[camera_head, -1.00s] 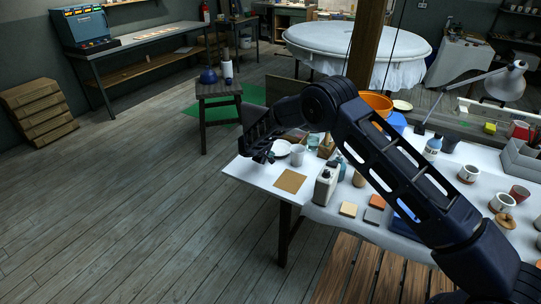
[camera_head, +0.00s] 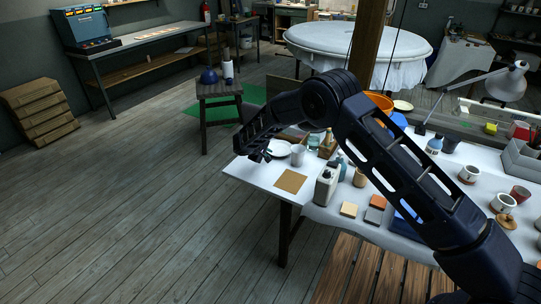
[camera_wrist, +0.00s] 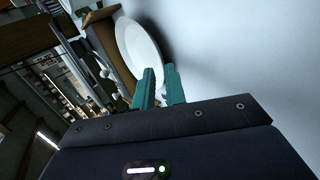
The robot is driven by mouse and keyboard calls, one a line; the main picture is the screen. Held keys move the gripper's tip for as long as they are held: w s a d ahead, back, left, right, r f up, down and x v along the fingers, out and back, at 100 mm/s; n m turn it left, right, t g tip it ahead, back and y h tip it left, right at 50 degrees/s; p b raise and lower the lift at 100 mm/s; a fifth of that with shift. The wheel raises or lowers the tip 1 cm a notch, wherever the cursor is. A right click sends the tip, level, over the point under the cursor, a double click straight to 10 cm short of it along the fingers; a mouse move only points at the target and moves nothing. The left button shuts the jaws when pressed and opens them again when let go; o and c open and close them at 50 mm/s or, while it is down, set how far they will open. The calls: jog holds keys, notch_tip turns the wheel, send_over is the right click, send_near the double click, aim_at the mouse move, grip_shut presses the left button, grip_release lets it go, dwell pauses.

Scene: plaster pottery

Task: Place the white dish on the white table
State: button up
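The white dish (camera_head: 279,148) is near the left end of the white table (camera_head: 258,171), just right of my gripper (camera_head: 260,156) in the head view. In the wrist view the dish (camera_wrist: 138,48) is a shallow white oval seen at a slant, with its near rim by my teal fingertips (camera_wrist: 159,70). The fingers stand a little apart with a narrow gap, and the rim seems to lie just beyond or between the tips. Whether they touch it is hard to see. The gripper is low beside the table's far left edge. The wrist hides part of the dish.
Several cups and blocks fill the right of the table. The table's front left corner is bare.

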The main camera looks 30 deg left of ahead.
jog(key=d+v, duration=0.1)
jog(key=v, duration=0.7)
jog(key=shift+a, duration=0.45)
